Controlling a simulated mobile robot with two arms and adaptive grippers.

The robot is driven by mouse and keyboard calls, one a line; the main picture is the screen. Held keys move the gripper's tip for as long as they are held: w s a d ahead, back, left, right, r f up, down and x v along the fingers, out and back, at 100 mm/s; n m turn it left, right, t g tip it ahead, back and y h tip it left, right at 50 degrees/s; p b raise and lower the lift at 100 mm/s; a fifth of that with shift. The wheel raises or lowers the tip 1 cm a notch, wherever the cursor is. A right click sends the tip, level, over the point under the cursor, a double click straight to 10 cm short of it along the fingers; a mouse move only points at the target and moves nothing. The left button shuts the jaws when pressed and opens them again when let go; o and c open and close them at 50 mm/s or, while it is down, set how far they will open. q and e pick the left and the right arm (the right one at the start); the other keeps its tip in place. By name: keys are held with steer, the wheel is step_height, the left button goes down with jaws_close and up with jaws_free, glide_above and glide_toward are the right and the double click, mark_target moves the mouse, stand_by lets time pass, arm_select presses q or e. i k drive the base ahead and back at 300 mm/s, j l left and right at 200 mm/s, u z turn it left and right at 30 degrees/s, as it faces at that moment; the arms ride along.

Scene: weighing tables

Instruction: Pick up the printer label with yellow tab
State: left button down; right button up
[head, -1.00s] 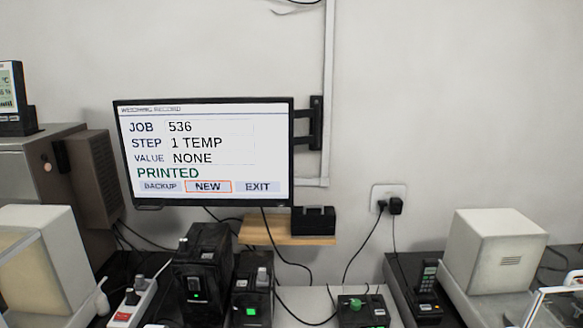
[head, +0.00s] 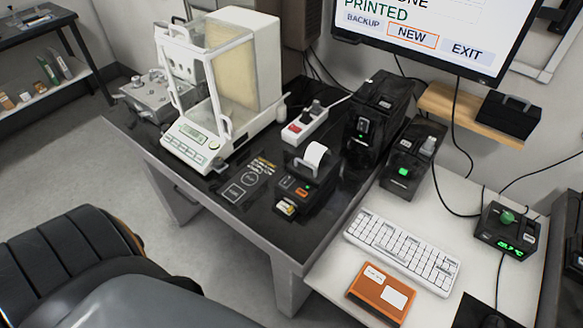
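The label printer (head: 302,187) is a small black box on the dark table, left of the keyboard. A white paper roll stands up from its top. At its front slot a small label with a yellow tab (head: 286,208) sticks out, low on the side facing me. The label is small in the head view, so its print cannot be read. Neither of my grippers shows in the view.
A balance with a glass draft shield (head: 205,140) stands left of the printer on the dark table (head: 155,139). A keyboard (head: 402,252) and an orange box (head: 380,294) lie on the white table. A black chair (head: 62,250) stands in front at left.

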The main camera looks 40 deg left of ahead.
mark_target(283, 206)
steer(key=u, duration=1.15)
